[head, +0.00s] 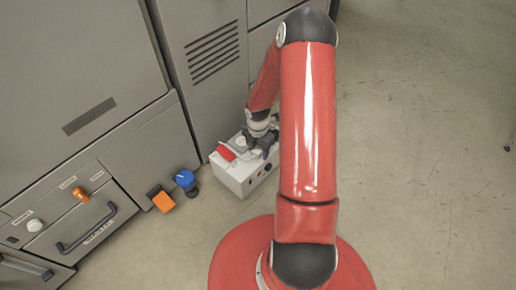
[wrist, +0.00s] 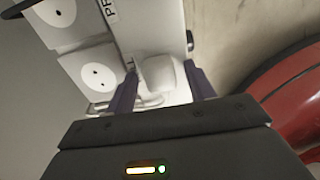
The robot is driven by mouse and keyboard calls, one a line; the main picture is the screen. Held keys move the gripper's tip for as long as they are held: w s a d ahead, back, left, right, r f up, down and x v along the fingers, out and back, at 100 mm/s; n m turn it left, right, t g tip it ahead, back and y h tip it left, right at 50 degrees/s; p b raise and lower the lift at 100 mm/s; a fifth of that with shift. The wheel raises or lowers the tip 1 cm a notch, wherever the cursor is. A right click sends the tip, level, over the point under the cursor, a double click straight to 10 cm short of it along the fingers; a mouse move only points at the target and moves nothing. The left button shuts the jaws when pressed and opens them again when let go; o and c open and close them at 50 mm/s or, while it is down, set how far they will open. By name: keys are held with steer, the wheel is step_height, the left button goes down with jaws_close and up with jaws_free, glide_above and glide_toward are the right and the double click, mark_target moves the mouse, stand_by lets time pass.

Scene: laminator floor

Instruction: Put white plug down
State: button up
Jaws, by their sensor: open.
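The white plug (wrist: 165,76) is a rounded white block in the wrist view, resting on or against the top of a white box (wrist: 140,28). My gripper (wrist: 161,88) is open, with one dark finger on each side of the plug; whether either finger touches it I cannot tell. In the head view my gripper (head: 261,146) is low over the white box (head: 238,178), which stands on the floor by the cabinets. The plug cannot be made out surely there.
A blue-topped knob (head: 186,180) and an orange block (head: 161,199) are left of the box. Grey cabinets (head: 75,70) stand behind and left.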

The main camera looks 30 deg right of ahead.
step_height(320, 180, up, 13)
steer(key=p, duration=0.4)
step_height(320, 180, up, 7)
steer(key=m+h, duration=0.1)
steer(key=m, duration=0.2)
glide_above(258, 150)
steer(key=a, duration=0.2)
steer(key=s+a+r+m+t+h, duration=0.1)
steer(key=s+a+r+m, duration=0.15)
steer(key=r, duration=0.35)
steer(key=s+a+r+m+t, duration=0.1)
steer(key=s+r+m, duration=0.2)
steer(key=r+m, duration=0.15)
steer(key=s+a+r+m+t+y, duration=0.1)
steer(key=s+a+r+m, duration=0.3)
steer(key=s+r+m, duration=0.1)
steer(key=s+a+r+m+t+y, duration=0.1)
steer(key=s+a+r+m+t, duration=0.1)
steer(key=s+a+r+m, duration=0.2)
steer(key=s+r+m, duration=0.1)
steer(key=s+m, duration=0.2)
steer(key=s, duration=0.2)
steer(key=shift+s+r+t, duration=0.25)
steer(key=shift+r+t, duration=0.05)
steer(key=shift+r, duration=0.1)
